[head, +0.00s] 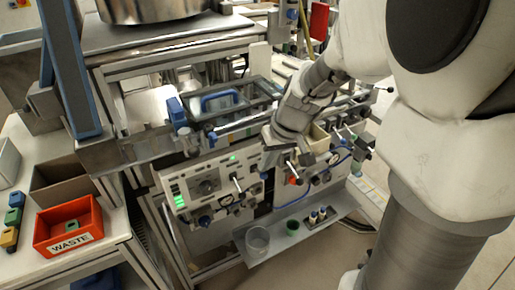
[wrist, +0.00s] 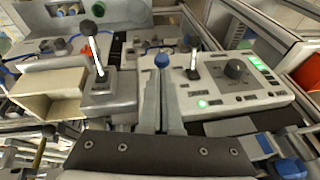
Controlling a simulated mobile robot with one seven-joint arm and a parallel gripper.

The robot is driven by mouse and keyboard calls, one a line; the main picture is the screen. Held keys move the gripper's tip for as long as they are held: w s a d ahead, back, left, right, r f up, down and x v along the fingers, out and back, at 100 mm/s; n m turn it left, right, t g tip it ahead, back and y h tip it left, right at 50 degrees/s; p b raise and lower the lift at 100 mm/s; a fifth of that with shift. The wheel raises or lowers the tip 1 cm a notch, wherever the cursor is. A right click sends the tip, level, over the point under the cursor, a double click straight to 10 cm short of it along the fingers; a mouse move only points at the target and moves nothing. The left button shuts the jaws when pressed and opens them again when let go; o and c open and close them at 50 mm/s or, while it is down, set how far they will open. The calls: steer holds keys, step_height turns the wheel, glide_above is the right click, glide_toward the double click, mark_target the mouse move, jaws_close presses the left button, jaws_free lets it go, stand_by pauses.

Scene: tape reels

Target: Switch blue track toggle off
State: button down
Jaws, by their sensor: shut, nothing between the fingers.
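A blue rounded tip (wrist: 161,60) shows just beyond my fingertips in the wrist view. I cannot tell whether it is the blue track toggle, or whether my fingers touch it. My gripper (wrist: 162,80) is shut and empty, pointing at the machine front. In the head view my gripper (head: 284,145) hangs over the front, right of the control panel (head: 218,164). A black-tipped lever (head: 236,180) stands on that panel; it also shows in the wrist view (wrist: 193,62). Another black-tipped lever (wrist: 95,50) stands left of my fingers. No track labels are readable.
The panel has a green lamp (wrist: 202,103), a dark dial (wrist: 236,69) and a lit green display. A beige open box (wrist: 45,97) sits close left of the fingers. A red WASTE bin (head: 68,226) stands at lower left. A shelf (head: 280,247) with cups lies below.

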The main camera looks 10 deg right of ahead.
mark_target(267, 176)
steer(key=shift+s+f+b, duration=0.1)
steer(key=shift+f+b, duration=0.15)
steer(key=shift+b, duration=0.2)
steer(key=t+b, duration=0.1)
steer(key=b, duration=0.3)
steer(key=s+f+t+b, duration=0.1)
steer(key=b, duration=0.3)
steer(key=f+t+y+b, duration=0.1)
steer(key=b, duration=0.2)
steer(key=shift+s+d+b, duration=0.2)
steer(key=shift+s+b, duration=0.1)
steer(key=shift+b, duration=0.1)
steer(key=shift+r, duration=0.2)
steer(key=shift+r+p, duration=0.45)
steer(key=shift+r, duration=0.15)
